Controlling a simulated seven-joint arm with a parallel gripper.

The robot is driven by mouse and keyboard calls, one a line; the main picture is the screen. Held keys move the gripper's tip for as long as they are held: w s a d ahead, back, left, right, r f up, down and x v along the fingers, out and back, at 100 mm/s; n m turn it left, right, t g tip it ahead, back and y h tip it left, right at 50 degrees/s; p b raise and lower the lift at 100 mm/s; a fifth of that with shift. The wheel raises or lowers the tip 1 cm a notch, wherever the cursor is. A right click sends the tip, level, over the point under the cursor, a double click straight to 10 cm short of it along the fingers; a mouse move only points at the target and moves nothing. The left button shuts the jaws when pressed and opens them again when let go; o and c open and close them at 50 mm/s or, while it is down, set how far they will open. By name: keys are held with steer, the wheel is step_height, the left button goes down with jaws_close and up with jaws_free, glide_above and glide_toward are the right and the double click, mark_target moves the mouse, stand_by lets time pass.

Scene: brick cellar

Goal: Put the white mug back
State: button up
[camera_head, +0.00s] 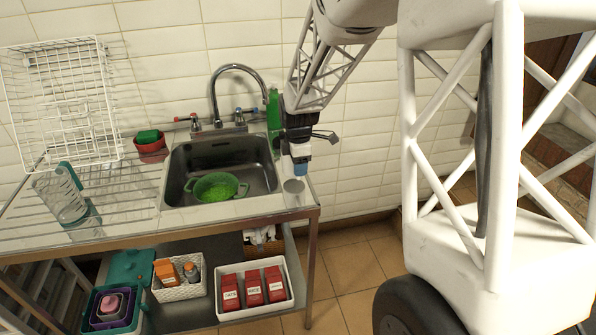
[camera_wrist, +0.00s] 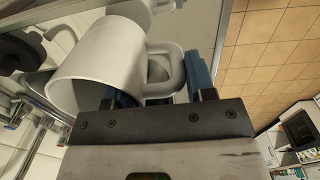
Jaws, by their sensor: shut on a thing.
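The white mug (camera_wrist: 92,68) fills the upper left of the wrist view, lying tilted in the picture, with its handle toward my fingers. My gripper (camera_wrist: 165,85) is shut on the mug's handle, with a blue finger on each side of it. In the head view my gripper (camera_head: 299,165) is at the right end of the sink counter. The mug (camera_head: 293,186) shows there as a small pale shape just below the fingers. I cannot tell whether its base touches the counter.
The sink (camera_head: 180,165) holds a green colander (camera_head: 217,187). A green bottle (camera_head: 273,108) stands behind my gripper. A glass jug (camera_head: 62,198), a white wire rack (camera_head: 65,105) and a red sponge holder (camera_head: 151,150) are at left. A white tray (camera_head: 254,308) of red packets is on the lower shelf.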

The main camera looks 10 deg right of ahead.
steer(key=shift+f, duration=1.35)
steer(key=shift+f, duration=0.15)
steer(key=o, duration=1.3)
steer(key=shift+c, duration=0.2)
steer(key=shift+s+r, duration=0.15)
steer(key=shift+r, duration=6)
